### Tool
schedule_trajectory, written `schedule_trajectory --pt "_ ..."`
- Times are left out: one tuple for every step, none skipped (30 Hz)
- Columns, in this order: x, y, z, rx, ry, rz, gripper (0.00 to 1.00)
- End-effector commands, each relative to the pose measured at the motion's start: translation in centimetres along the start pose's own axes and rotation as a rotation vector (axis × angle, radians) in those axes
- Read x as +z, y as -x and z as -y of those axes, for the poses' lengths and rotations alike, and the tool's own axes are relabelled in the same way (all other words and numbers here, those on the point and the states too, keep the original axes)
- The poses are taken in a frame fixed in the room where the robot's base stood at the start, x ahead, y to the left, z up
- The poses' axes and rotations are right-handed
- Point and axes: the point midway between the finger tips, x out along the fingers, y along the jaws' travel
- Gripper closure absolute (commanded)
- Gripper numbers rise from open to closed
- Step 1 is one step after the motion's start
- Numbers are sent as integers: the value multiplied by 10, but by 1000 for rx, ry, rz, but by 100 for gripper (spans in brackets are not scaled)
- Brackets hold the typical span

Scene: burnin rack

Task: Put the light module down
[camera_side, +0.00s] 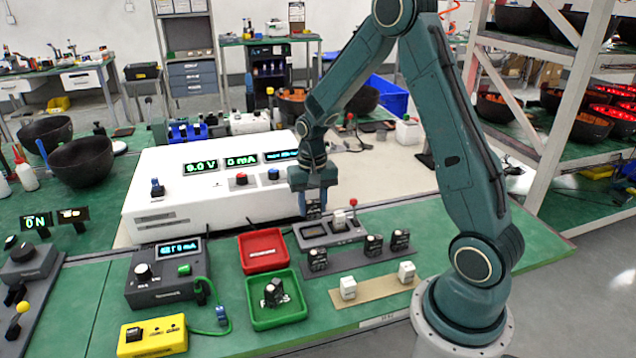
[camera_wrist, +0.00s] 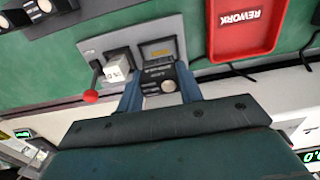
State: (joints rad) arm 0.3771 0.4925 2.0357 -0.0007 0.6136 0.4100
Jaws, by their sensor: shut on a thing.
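My gripper (camera_side: 313,208) is shut on a dark module, which shows between its two blue fingers in the wrist view (camera_wrist: 160,85). Pale print and a round light face show on the module. The gripper points down over the grey fixture (camera_side: 330,241), near its flat dark-framed recess (camera_wrist: 157,50). The module looks raised above the fixture, but the exact gap is hard to tell. A white block (camera_wrist: 117,65) stands on the fixture beside the recess, with a red-knobbed lever (camera_wrist: 92,95) next to it. The module's lower end is partly hidden.
A red REWORK tray (camera_side: 263,250) looks empty. A green tray (camera_side: 283,320) holds a dark module. A dark strip (camera_side: 345,267) bears several dark modules, and a tan strip (camera_side: 375,290) bears two white blocks. The white instrument bench (camera_side: 200,205) stands behind.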

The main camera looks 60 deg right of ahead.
Motion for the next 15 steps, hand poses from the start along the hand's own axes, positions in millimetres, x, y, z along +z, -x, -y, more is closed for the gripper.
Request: schedule_trajectory --pt "0 0 0 0 0 0 87" --pt "0 0 0 0 0 0 87" --pt "0 0 0 0 0 0 87" --pt "0 -1 0 0 0 0 87" --pt "0 -2 0 0 0 1 87" --pt "0 -4 0 1 0 2 87" --pt "0 -6 0 1 0 2 87" --pt "0 -9 0 1 0 2 87" --pt "0 -13 0 1 0 2 87" --pt "1 -16 0 1 0 3 87" --pt "1 -20 0 1 0 3 87" --pt "0 -25 0 1 0 3 87" --pt "0 -28 0 1 0 3 87" --pt "0 -31 0 1 0 3 87" --pt "0 -35 0 1 0 3 87"
